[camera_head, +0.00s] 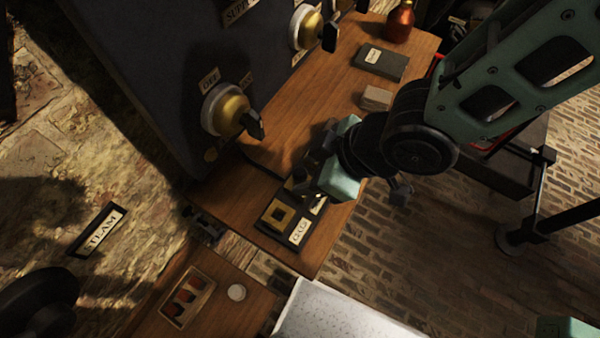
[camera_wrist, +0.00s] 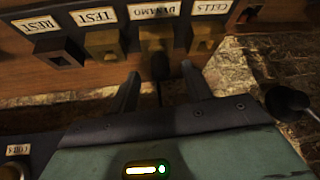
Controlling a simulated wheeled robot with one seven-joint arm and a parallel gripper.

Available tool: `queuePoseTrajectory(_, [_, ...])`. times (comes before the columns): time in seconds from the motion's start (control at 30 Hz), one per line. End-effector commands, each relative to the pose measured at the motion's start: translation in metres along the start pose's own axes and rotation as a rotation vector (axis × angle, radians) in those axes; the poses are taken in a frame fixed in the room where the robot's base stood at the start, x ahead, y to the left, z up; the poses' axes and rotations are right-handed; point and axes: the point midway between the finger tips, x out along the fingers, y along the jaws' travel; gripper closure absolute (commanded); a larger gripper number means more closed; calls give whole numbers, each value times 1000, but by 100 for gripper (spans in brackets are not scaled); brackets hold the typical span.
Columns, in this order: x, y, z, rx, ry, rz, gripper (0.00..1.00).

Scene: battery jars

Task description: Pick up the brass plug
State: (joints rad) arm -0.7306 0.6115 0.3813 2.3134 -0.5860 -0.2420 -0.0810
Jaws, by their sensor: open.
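A dark strip (camera_wrist: 180,10) with labels REST, TEST, DYNAMO and CELLS shows upside down in the wrist view. Brass blocks stand on it, including one by TEST (camera_wrist: 103,44) and one by DYNAMO (camera_wrist: 157,40). A dark knob-like part (camera_wrist: 160,66) stands at the DYNAMO block, between my fingers in the picture; it looks like the brass plug's handle, but I cannot be sure. My gripper (camera_wrist: 160,88) is open, its two fingers apart and not visibly touching anything. In the head view, my gripper (camera_head: 312,178) covers most of the strip; the brass block by CELLS (camera_head: 282,217) shows.
A dark panel with brass-and-white knobs (camera_head: 228,110) rises left of the wooden bench (camera_head: 320,70). Farther back are a dark book (camera_head: 380,62), a small block (camera_head: 376,98) and a red bottle (camera_head: 399,20). A pale metal plate (camera_head: 335,315) lies in front.

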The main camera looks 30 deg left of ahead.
Motion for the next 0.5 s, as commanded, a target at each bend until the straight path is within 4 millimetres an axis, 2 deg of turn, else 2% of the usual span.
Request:
queuePoseTrajectory(0.03, [8, -1, 0, -1, -1, -3, 51])
queuePoseTrajectory(0.17, [20, -1, 0, -1, -1, -2, 51])
queuePoseTrajectory(0.43, [22, 0, 0, 0, 1, 0, 51])
queuePoseTrajectory(0.47, [22, 0, 0, 0, 1, 0, 57])
queuePoseTrajectory(0.5, [22, 0, 0, 0, 1, 0, 68])
